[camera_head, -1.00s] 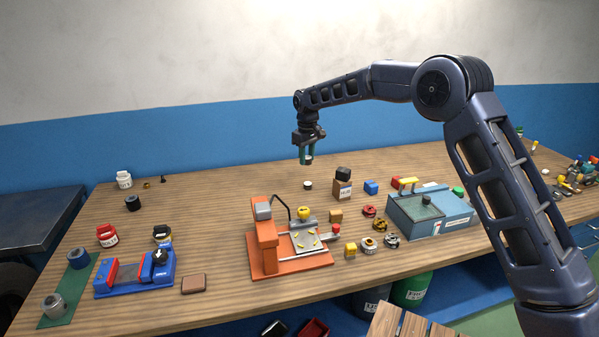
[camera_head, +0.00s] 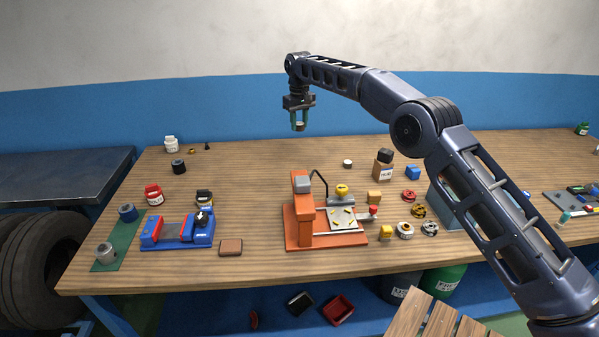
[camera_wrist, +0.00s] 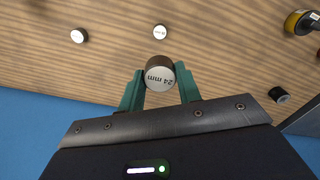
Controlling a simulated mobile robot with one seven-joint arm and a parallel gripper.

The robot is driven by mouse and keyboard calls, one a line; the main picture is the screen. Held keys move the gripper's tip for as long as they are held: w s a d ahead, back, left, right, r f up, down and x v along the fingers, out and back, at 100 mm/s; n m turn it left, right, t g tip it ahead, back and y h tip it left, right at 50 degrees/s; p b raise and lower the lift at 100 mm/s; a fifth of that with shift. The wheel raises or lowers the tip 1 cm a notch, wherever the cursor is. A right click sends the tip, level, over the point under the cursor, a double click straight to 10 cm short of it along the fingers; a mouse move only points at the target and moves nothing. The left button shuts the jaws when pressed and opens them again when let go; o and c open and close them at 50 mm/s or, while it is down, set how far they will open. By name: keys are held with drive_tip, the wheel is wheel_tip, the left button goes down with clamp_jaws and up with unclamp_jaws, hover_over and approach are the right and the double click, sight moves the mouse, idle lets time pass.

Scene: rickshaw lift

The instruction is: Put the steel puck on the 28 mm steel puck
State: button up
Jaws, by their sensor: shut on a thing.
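My gripper (camera_head: 299,125) is shut on a steel puck (camera_wrist: 159,76), marked "24 mm" in the wrist view. The puck is between the green fingertips, high above the back of the table in the head view. Two pale-topped pucks stand on the wood in the wrist view: one (camera_wrist: 160,32) straight ahead of the held puck, and one (camera_wrist: 78,36) to its left. Their labels are too small to read surely, so I cannot tell which is the 28 mm puck. The head view shows one pale-topped puck (camera_head: 347,163) on the table, right of my gripper.
An orange press (camera_head: 302,215) stands in the middle of the table (camera_head: 260,180), with a blue vise (camera_head: 185,232) to its left. The back-middle of the table is mostly clear.

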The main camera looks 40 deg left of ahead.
wheel_tip(320, 180, down, 20)
drive_tip(key=shift+r, duration=0.25)
idle(0.4)
drive_tip(key=shift+f, duration=0.1)
drive_tip(key=o, duration=1.1)
drive_tip(key=shift+c, duration=0.2)
wheel_tip(320, 180, up, 12)
drive_tip(key=shift+w+d+r, duration=0.1)
drive_tip(key=shift+r, duration=0.1)
